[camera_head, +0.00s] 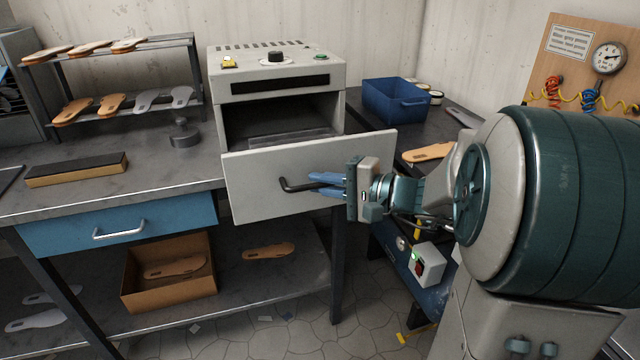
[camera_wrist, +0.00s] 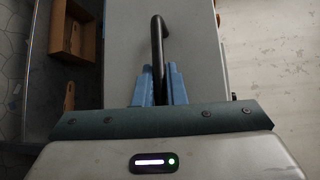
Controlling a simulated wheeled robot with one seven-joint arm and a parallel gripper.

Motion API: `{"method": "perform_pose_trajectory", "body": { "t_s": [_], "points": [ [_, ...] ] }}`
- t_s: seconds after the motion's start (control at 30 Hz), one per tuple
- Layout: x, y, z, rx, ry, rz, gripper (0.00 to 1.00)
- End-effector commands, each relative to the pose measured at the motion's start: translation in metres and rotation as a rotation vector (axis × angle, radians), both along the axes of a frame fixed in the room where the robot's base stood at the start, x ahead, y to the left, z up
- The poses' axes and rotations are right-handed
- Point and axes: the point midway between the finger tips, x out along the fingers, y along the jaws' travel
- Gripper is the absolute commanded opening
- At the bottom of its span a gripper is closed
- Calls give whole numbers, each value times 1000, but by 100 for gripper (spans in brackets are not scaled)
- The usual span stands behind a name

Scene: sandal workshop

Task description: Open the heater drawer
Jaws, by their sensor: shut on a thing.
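The heater (camera_head: 275,75) is a grey box on the workbench with a knob and a dark slot on its front. Its drawer (camera_head: 270,190) is pulled out, with the pale front panel standing forward of the body and a dark opening behind it. My gripper (camera_head: 318,183) has its blue fingers closed on the black drawer handle (camera_head: 290,186). In the wrist view the handle (camera_wrist: 157,45) runs between the two fingertips (camera_wrist: 159,78). The right end of the handle is hidden by the fingers.
A blue bin (camera_head: 395,98) stands on the dark side bench to the right, near an orange sole (camera_head: 428,152). A shoe rack (camera_head: 115,75) stands at the left. A blue bench drawer (camera_head: 120,224) is shut. An open box (camera_head: 170,272) sits on the lower shelf.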

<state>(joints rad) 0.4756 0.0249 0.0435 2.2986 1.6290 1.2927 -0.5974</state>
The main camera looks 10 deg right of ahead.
Motion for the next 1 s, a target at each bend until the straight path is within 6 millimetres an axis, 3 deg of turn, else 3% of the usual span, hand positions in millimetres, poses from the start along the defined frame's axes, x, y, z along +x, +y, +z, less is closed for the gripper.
{"method": "perform_pose_trajectory", "body": {
  "t_s": [0.37, 0.4, 0.43, 0.47, 0.77, 1.0],
  "points": [
    [0, -1, 0, -1, 0, -5, 0],
    [0, -1, 0, -1, 0, -5, 22],
    [0, 0, 0, -1, 0, -5, 30],
    [0, 0, 0, -1, 0, -4, 32],
    [-1, 1, 1, 0, -1, 2, 32],
    [-21, -26, 5, -1, -1, -4, 32]
  ]
}}
